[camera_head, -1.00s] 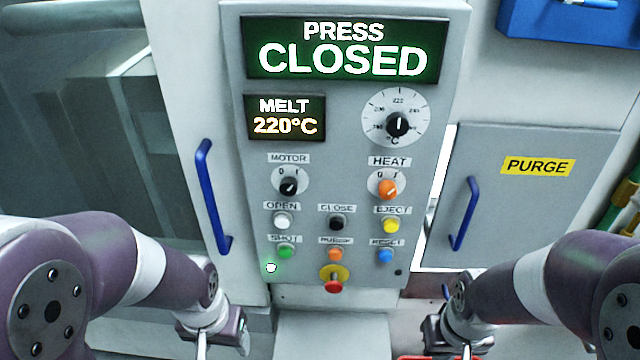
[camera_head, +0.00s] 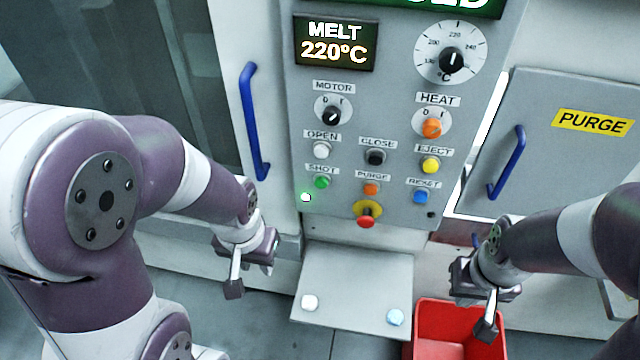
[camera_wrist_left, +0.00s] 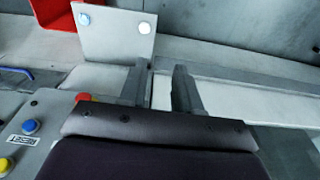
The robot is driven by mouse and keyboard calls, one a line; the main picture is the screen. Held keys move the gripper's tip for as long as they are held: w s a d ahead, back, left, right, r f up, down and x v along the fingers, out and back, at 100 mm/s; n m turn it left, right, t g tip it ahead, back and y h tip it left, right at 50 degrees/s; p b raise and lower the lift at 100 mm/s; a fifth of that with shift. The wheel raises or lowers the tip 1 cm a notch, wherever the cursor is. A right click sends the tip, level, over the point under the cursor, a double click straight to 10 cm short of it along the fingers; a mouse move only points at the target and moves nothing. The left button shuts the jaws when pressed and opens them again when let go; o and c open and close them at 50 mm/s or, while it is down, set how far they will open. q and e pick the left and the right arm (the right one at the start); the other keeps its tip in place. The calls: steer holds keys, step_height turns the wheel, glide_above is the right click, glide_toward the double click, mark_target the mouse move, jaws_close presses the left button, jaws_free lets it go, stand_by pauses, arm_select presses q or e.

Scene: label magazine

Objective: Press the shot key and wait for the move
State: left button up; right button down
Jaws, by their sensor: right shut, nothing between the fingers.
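The green shot key (camera_head: 322,182) sits under its SHOT label, low on the left of the grey control panel (camera_head: 385,95). My left gripper (camera_head: 250,280) hangs below and left of the panel, apart from the key. Its two fingers stand apart with nothing between them in the left wrist view (camera_wrist_left: 160,75). My right gripper (camera_head: 487,328) is shut and empty, below and right of the panel, by a red bin. The shot key is not visible in the left wrist view.
A red and yellow stop button (camera_head: 366,214) and an orange purge key (camera_head: 371,188) sit right of the shot key. A blue handle (camera_head: 254,120) rises at the left. A grey plate (camera_head: 352,285) juts out below; a red bin (camera_head: 425,318) stands beside it.

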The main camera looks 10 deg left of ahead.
arm_select(q)
jaws_close()
stand_by(1.4)
